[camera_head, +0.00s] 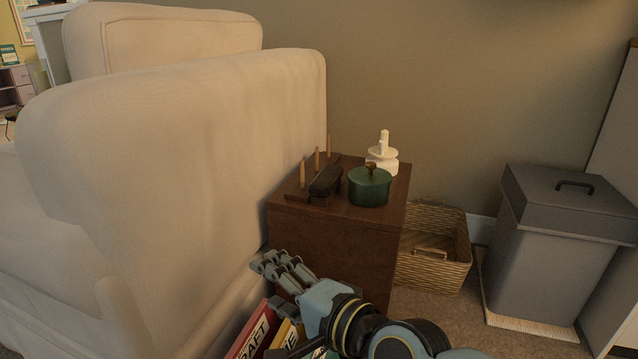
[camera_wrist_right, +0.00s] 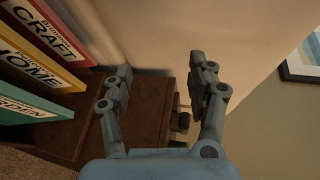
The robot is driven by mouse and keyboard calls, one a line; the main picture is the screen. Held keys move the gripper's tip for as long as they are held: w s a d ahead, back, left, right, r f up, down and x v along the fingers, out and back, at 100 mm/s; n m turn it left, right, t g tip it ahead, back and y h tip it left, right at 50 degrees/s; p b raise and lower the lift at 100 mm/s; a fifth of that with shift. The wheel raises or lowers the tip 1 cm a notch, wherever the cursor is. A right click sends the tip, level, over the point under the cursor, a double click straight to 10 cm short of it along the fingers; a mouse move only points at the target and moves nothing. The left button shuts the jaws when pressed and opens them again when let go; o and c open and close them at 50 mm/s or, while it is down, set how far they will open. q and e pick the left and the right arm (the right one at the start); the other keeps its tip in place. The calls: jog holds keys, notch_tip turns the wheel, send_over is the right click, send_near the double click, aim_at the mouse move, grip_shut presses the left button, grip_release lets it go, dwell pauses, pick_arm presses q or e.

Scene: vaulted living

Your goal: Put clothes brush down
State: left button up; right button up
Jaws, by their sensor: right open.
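The clothes brush (camera_head: 326,181), a dark, long object, lies on top of the brown wooden side table (camera_head: 345,222), beside a wooden rack with several upright pegs (camera_head: 317,161). My right gripper (camera_head: 268,262) is low in front of the table, below its top and close to the sofa, apart from the brush. In the right wrist view the gripper (camera_wrist_right: 160,70) is open with nothing between its fingers. A small dark thing shows past the fingers there; I cannot tell whether it is the brush. My left gripper is not in view.
A green lidded pot (camera_head: 369,187) and a white object (camera_head: 382,156) share the tabletop. The cream sofa (camera_head: 190,150) flanks it on the left. Books (camera_head: 258,333) stand near my right arm. A wicker basket (camera_head: 433,247) and a grey bin (camera_head: 555,245) stand on the right.

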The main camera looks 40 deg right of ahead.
jog(key=w+d+r+m+t+h, duration=0.2)
jog(key=w+d+m+h, duration=0.15)
jog(key=m, duration=0.25)
jog(key=m+g+h+p, duration=0.1)
jog(key=m+g+h, duration=1)
jog(key=m, duration=1.4)
send_near(324, 178)
jog(key=d+f, duration=0.1)
jog(key=w+d+f+t+h, duration=0.1)
jog(key=d, duration=0.1)
jog(key=d+f+h+b, duration=0.1)
jog(key=shift+w+d+t, duration=0.25)
jog(key=shift+w+t, duration=0.1)
jog(key=shift+t, duration=0.05)
jog(key=shift+w+d+f, duration=0.1)
jog(key=shift+w+d, duration=0.05)
jog(key=shift+d, duration=0.2)
jog(key=b+x, duration=0.1)
jog(key=x, duration=0.2)
jog(key=shift+w+d+f+b, duration=0.1)
jog(key=shift+w+d+b, duration=0.15)
jog(key=shift+b, duration=0.15)
jog(key=shift+w+d, duration=0.15)
jog(key=shift+d, duration=0.15)
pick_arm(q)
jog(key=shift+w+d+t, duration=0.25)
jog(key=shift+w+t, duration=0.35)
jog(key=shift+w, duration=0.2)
